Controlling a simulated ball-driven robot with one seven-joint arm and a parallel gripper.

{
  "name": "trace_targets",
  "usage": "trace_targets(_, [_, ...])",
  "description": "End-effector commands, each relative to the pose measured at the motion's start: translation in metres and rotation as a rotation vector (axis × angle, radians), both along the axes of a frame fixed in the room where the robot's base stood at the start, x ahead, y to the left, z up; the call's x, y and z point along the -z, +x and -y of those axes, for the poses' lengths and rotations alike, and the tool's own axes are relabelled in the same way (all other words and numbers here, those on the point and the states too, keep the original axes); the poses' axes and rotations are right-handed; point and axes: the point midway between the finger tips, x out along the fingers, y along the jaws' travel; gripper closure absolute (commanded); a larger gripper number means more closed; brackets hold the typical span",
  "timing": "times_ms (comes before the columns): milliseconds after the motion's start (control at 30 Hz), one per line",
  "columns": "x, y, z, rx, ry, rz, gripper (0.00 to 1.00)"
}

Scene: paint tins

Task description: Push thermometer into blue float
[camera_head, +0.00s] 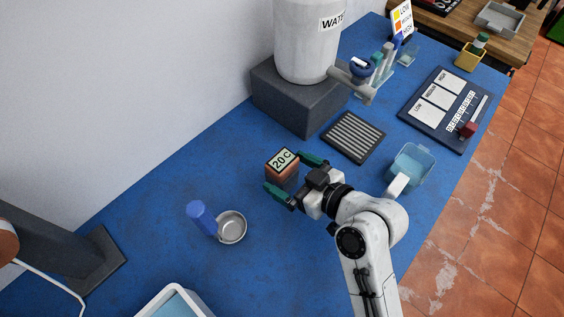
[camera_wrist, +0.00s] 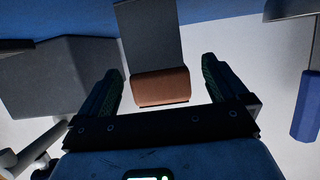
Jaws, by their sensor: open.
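My gripper (camera_head: 294,175) is open, with one green finger on each side of the thermometer. The wrist view also shows my gripper (camera_wrist: 162,68) open, with gaps beside the brown part.
A metal ladle (camera_head: 231,228) with a blue handle lies to the left. A slatted dark mat (camera_head: 353,137) and a clear blue jug (camera_head: 411,165) are to the right. A white tank (camera_head: 305,45) on a grey block stands behind. A tub of blue liquid (camera_head: 174,303) is at the front.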

Motion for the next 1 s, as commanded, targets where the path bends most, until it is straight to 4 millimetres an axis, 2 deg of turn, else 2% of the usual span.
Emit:
trace_targets(300, [0.013,0.025,-0.031,-0.003,0.001,0.001,0.00])
trace_targets(633, [0.016,0.029,-0.035,-0.001,0.000,0.001,0.00])
trace_targets(1000, [0.016,0.029,-0.034,-0.001,0.000,0.001,0.35])
